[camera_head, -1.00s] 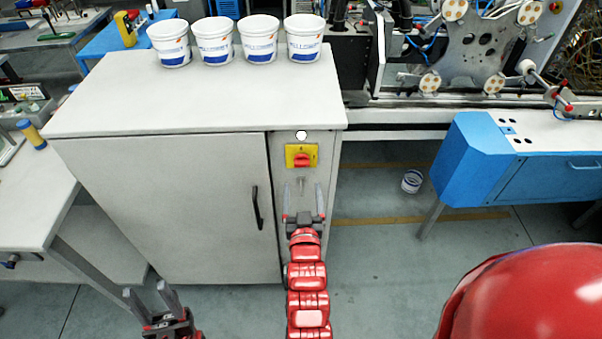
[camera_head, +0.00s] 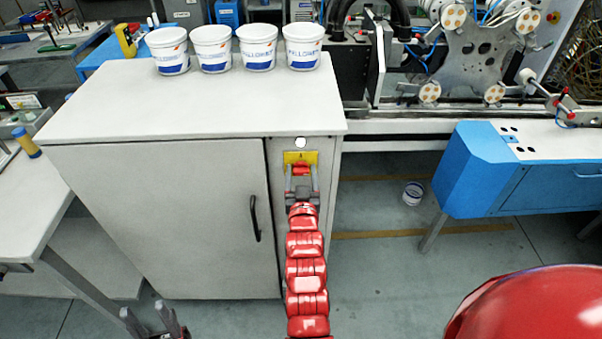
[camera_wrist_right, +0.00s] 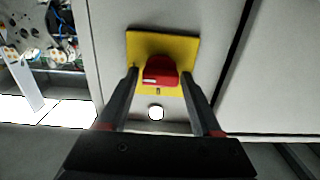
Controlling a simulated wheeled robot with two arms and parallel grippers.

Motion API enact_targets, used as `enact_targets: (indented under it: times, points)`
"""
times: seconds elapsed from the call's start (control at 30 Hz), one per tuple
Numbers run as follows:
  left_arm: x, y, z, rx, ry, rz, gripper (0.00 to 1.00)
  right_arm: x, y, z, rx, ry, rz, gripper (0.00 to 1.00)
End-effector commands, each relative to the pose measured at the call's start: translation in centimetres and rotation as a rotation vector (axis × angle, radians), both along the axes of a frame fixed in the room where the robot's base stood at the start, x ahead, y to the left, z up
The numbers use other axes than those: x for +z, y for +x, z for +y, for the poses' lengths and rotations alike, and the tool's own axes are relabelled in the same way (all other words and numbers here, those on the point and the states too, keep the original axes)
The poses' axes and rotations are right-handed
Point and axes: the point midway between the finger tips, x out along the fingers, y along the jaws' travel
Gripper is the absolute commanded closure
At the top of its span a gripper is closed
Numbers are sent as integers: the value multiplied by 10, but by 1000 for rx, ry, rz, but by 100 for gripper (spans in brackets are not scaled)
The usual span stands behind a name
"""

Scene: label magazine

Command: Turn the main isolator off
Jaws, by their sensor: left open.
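The main isolator is a red rotary handle (camera_head: 301,169) on a yellow plate (camera_head: 301,157), set in the narrow right front panel of the grey cabinet. In the right wrist view the red handle (camera_wrist_right: 160,71) stands in front of the yellow plate (camera_wrist_right: 181,45). My right gripper (camera_head: 301,170) is open at the isolator. In the wrist view its fingers (camera_wrist_right: 160,76) are spread on either side of the handle, with a small gap showing on each side. My left gripper (camera_head: 148,318) is open and empty, low at the picture's bottom left.
The grey cabinet (camera_head: 180,200) has a black door handle (camera_head: 255,218) left of my right arm. Several white tubs (camera_head: 257,50) stand on its top. A blue unit (camera_head: 470,165) is at the right.

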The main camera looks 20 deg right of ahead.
Motion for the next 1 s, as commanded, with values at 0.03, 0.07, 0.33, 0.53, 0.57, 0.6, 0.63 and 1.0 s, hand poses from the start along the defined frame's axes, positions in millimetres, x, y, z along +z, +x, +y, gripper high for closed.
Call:
enact_targets:
  times: [0.03, 0.07, 0.33, 0.53, 0.57, 0.6, 0.63, 1.0]
  points:
    - [0, 0, 0, 0, 0, 0, 50, 0, 0, 0, 0, 0, 0, 44]
    - [0, 0, 0, 0, 0, 0, 50, 0, 0, 0, 0, 0, 0, 50]
    - [0, 0, 0, 0, 0, 0, 50, 0, 0, 0, 0, 0, 0, 98]
    - [-1, 0, 0, 0, 0, 0, 50, 0, 0, 0, 1, -9, 2, 100]
    - [-2, 0, 0, 0, 0, 0, 50, -1, 0, 1, 1, -13, 4, 100]
    - [-3, 0, 0, 0, 0, 0, 50, -1, 0, 1, 1, -22, 6, 100]
    - [-4, 0, 0, 0, 0, 0, 50, -1, 0, 1, 1, -31, 9, 100]
    - [-24, 0, 0, 0, 0, 0, 50, -3, 1, 3, 4, -255, 71, 100]
